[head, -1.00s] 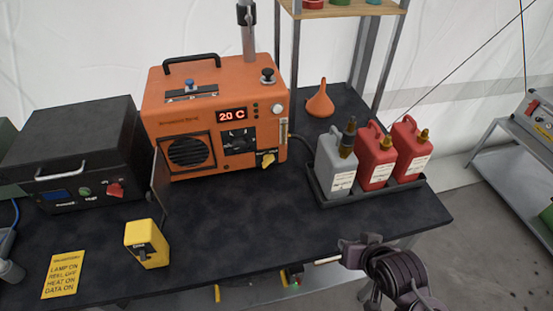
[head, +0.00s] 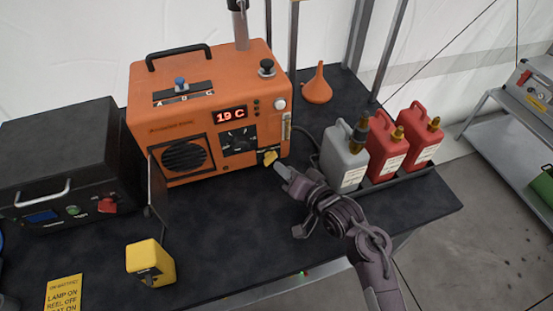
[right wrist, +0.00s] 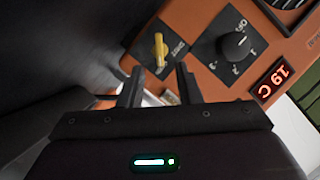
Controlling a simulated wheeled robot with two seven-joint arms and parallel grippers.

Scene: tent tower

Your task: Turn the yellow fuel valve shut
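The yellow fuel valve (head: 269,157) is a small lever on a dark plate at the lower right of the orange heater's (head: 200,110) front. In the right wrist view the valve (right wrist: 160,48) stands just beyond the fingertips, nearer the left finger. My right gripper (head: 281,171) is close to the valve, reaching from the lower right. In the right wrist view its two fingers (right wrist: 158,82) are apart with nothing held between them. Whether a finger touches the valve is hard to tell, but a gap seems to show. My left gripper is out of view.
A black dial (right wrist: 235,45) sits beside the valve, and the display (head: 231,116) reads 19 C. A yellow box (head: 150,262) and a black case (head: 60,165) are at left.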

